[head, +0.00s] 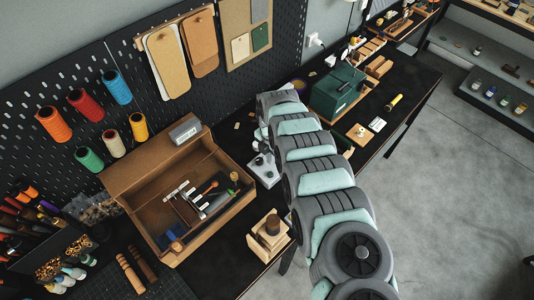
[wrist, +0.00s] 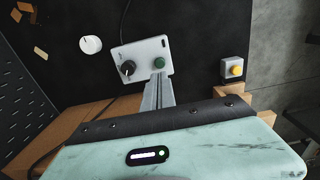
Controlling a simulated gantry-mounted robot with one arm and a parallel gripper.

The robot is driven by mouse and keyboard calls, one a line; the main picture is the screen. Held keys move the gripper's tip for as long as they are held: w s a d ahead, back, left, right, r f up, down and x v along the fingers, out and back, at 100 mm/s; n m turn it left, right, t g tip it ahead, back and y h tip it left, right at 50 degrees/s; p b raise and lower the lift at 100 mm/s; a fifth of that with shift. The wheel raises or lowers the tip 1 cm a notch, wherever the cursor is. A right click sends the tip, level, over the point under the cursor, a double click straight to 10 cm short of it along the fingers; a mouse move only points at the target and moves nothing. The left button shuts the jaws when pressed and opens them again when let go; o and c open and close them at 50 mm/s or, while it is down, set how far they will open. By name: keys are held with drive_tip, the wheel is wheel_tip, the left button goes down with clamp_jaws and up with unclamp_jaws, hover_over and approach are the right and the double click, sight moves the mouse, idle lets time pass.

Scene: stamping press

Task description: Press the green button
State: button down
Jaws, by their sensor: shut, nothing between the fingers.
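The green button (wrist: 159,63) sits on a light grey control plate (wrist: 146,48), right of a black knob (wrist: 127,68), in the wrist view. My gripper (wrist: 159,76) is shut and empty, its fingertips just below the green button in the picture. I cannot tell whether they touch it or hover above. In the head view the control plate (head: 265,177) lies on the dark bench beside my arm; the green button cannot be made out there.
A small grey box with a yellow button (wrist: 235,68) stands right of the plate. A white round piece (wrist: 91,45) lies to its left. An open wooden tray box (head: 150,177) stands left of my arm. A dark green case (head: 338,92) stands behind on the bench.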

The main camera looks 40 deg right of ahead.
sight(270, 174)
wheel_tip(270, 174, down, 6)
drive_tip(key=b, duration=0.4)
drive_tip(key=shift+s+a+f, duration=0.1)
drive_tip(key=shift+f, duration=0.05)
drive_tip(key=shift+f+b, duration=0.5)
drive_tip(key=shift+b, duration=0.1)
drive_tip(key=shift+f+b, duration=0.7)
drive_tip(key=shift+f, duration=0.05)
drive_tip(key=shift+r, duration=0.15)
drive_tip(key=shift+r+p, duration=0.2)
drive_tip(key=shift+p, duration=0.15)
wheel_tip(270, 174, up, 9)
drive_tip(key=p, duration=0.7)
drive_tip(key=shift+r, duration=0.1)
idle(0.6)
